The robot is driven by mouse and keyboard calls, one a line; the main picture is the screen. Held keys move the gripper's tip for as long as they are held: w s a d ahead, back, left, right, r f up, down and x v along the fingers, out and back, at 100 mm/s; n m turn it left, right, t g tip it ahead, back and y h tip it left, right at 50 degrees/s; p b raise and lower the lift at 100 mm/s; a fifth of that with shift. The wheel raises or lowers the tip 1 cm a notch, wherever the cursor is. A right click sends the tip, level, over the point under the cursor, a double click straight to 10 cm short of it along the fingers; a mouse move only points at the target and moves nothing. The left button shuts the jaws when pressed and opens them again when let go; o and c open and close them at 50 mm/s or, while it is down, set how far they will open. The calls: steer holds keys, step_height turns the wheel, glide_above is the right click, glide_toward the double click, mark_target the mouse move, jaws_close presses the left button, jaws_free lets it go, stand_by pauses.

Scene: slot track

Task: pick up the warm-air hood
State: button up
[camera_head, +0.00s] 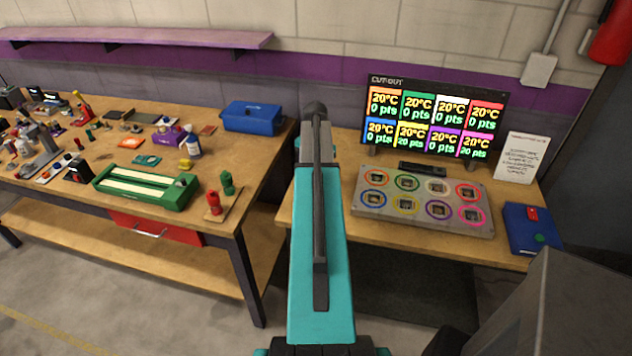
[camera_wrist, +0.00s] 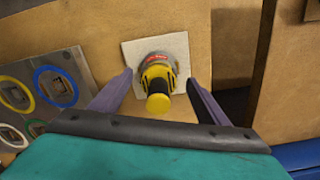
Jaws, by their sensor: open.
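The warm-air hood appears to be the yellow and black piece (camera_wrist: 158,82) with a red label and a greyish far part. It rests on a white square pad (camera_wrist: 133,50) on the wooden bench in the wrist view. My gripper (camera_wrist: 159,77) is open, with one purple finger on each side of the piece in the picture. I cannot tell how far the fingertips are above it, and no contact shows. In the head view my teal arm covers this spot, so the piece and my fingers are hidden there.
A grey panel with coloured rings (camera_head: 422,201) lies right of my arm, before a scoreboard screen (camera_head: 433,118). A blue case (camera_head: 530,228) and a notice (camera_head: 522,158) are farther right. The left bench holds a blue toolbox (camera_head: 251,117), a green tray (camera_head: 146,186) and many small items.

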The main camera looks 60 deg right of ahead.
steer(key=shift+f, duration=0.95)
steer(key=c, duration=1.5)
steer(key=shift+r, duration=0.2)
steer(key=shift+r+b, duration=0.65)
steer(key=shift+r, duration=0.65)
steer(key=shift+s+a+r, duration=0.1)
steer(key=shift+r, duration=0.2)
steer(key=s+a+b, duration=0.1)
steer(key=s+a, duration=0.2)
steer(key=a, duration=0.1)
steer(key=s+a+r+b, duration=0.1)
steer(key=s+a+b, duration=0.1)
steer(key=s+a, duration=0.1)
steer(key=s+a+b, duration=0.1)
steer(key=s+a, duration=0.2)
steer(key=a, duration=0.3)
steer(key=shift+r+b, duration=0.2)
steer(key=shift+b, duration=0.1)
